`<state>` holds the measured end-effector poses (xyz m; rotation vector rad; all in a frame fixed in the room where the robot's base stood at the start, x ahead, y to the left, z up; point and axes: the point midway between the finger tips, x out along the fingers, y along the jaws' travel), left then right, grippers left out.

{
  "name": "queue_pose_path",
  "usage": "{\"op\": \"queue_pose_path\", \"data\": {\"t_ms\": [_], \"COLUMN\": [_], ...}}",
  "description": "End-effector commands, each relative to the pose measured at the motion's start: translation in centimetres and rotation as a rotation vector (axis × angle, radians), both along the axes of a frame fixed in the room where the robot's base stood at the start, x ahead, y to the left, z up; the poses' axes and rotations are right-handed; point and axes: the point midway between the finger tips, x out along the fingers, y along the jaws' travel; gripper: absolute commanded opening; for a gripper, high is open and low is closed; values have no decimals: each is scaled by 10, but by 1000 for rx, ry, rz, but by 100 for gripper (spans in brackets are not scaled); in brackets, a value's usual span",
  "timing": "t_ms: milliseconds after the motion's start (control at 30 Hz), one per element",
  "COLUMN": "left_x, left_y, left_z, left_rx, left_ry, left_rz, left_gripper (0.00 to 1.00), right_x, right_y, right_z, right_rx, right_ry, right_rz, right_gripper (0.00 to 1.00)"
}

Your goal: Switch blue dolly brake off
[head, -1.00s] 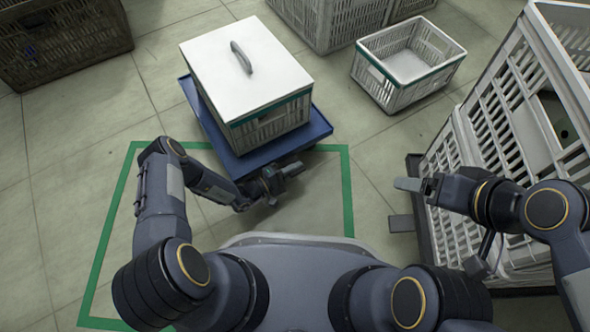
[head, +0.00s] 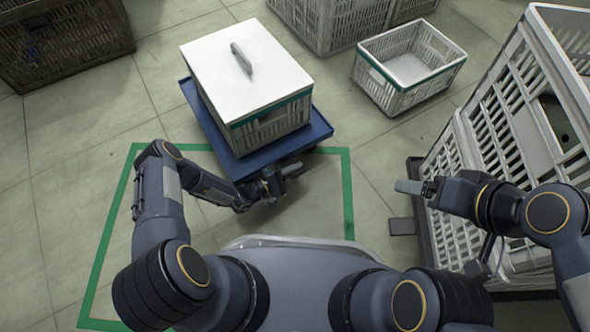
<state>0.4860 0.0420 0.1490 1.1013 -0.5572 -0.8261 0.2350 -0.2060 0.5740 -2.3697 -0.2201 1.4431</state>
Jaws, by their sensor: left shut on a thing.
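The blue dolly (head: 222,143) stands on the floor at upper middle. It carries a grey slatted crate (head: 268,128) with a white lid (head: 246,65) and a grey handle. My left gripper (head: 290,170) is at the dolly's near edge, low by its front corner. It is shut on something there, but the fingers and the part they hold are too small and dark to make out. The brake itself cannot be told apart from the gripper. My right gripper (head: 408,187) is at the right, apart from the dolly; its finger gap cannot be made out.
A green floor outline (head: 348,195) runs around the floor before me. A tall stack of white crates (head: 462,160) stands close at the right on a dark base with a pedal-like plate (head: 402,226). An open grey crate (head: 372,78) sits behind. Dark crates (head: 65,45) stand at far left.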

Motion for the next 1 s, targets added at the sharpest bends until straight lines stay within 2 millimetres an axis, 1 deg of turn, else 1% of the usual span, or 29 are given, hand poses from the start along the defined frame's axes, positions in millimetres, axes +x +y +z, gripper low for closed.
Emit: {"op": "queue_pose_path", "data": {"t_ms": [33, 867, 900, 1000], "left_x": [2, 2, 2, 1], "left_y": [-1, -2, -2, -2], "left_z": [5, 5, 5, 5], "left_rx": [-11, -11, -11, -11], "left_ry": [-6, -7, -8, -8], "left_rz": [1, -1, -1, -1], "left_gripper": [0, 0, 17, 30], "right_x": [0, 0, 0, 0], "right_y": [0, 0, 0, 0], "right_z": [1, 1, 1, 1], "right_rx": [0, 0, 0, 0], "right_ry": [0, 0, 0, 0], "right_rz": [0, 0, 0, 0], "right_gripper": [83, 83, 83, 83]}}
